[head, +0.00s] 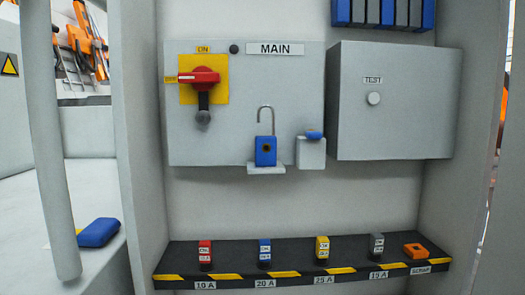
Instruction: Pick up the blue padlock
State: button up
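The blue padlock (265,152) stands upright on a small pale ledge (266,169) on the front of the MAIN panel (235,130). Its grey shackle rises above the body and looks open, with one leg apart from the body. A dark keyhole shows on its front. Nothing touches it from the front. My gripper is not in view.
A red rotary switch (199,77) sits on a yellow plate. A small holder with a blue-topped item (314,135) stands just right of the padlock. The TEST box (390,105) juts out at right. A striped shelf (300,262) below holds several coloured fuses. A pale post (50,140) stands at left.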

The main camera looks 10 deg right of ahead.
aim_at(265, 145)
jog(key=z, duration=1.35)
jog(key=k, duration=0.55)
jog(key=u, duration=1.3)
